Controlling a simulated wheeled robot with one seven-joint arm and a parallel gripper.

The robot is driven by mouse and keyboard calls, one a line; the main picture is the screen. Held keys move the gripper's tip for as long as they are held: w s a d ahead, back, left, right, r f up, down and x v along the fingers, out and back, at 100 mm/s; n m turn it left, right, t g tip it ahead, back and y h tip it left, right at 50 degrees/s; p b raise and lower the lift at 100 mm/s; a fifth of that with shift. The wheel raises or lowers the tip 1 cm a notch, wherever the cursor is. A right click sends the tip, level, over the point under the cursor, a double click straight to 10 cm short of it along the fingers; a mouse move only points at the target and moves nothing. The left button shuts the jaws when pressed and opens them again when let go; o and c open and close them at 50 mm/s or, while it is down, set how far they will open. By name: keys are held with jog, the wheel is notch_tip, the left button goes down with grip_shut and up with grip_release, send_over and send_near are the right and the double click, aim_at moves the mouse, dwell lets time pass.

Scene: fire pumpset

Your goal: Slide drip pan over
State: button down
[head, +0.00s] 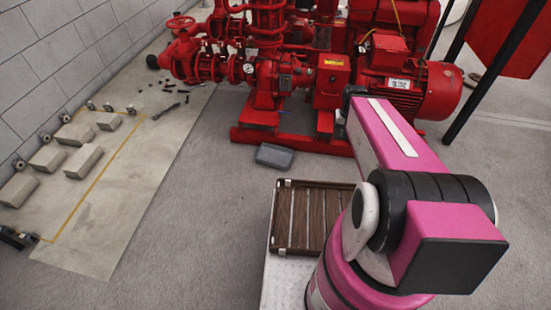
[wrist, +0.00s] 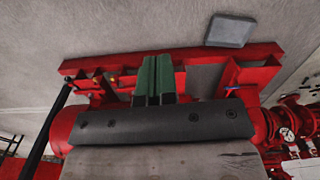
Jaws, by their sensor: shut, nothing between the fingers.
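The drip pan (head: 275,156) is a shallow grey rectangular tray. It lies flat on the floor in front of the red pump base, slightly left of its middle. In the wrist view the drip pan (wrist: 230,31) shows at the top right, apart from my gripper. My gripper (wrist: 154,62) has green fingers shut together with nothing between them. It is over the red pumpset, off to one side of the pan. In the head view my pink arm hides the fingers.
The red pumpset (head: 290,85) with its motor and base frame stands behind the pan. A brown slatted tray (head: 292,215) is near my base. Grey blocks (head: 83,161) and small parts lie on the pale slab at left.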

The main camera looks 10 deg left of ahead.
jog(key=c, duration=1.8)
grip_release()
jog(key=o, duration=0.5)
jog(key=shift+w, duration=0.1)
jog(key=shift+c, duration=0.2)
jog(key=shift+o, duration=0.4)
jog(key=w+a+f+n+y, duration=0.1)
jog(key=w+a+f+n, duration=0.2)
jog(key=w+a+f, duration=0.2)
notch_tip(320, 180, down, 2)
jog(key=w, duration=0.2)
jog(key=shift+w+f, duration=0.15)
jog(key=shift+w, duration=0.25)
jog(key=w+a+f+n+y, duration=0.1)
jog(key=w+a+f+n, duration=0.3)
jog(key=a+f, duration=0.3)
jog(key=w+a+f+n+y, duration=0.1)
jog(key=w+a+f+n, duration=0.3)
jog(key=f, duration=1.3)
jog(key=w+a+f+n+t+y, duration=0.1)
jog(key=w+a+f+n, duration=0.3)
jog(key=w+a+f, duration=0.4)
jog(key=shift+w+a+f, duration=0.15)
jog(key=shift+a+f, duration=2.1)
jog(key=shift+f, duration=0.1)
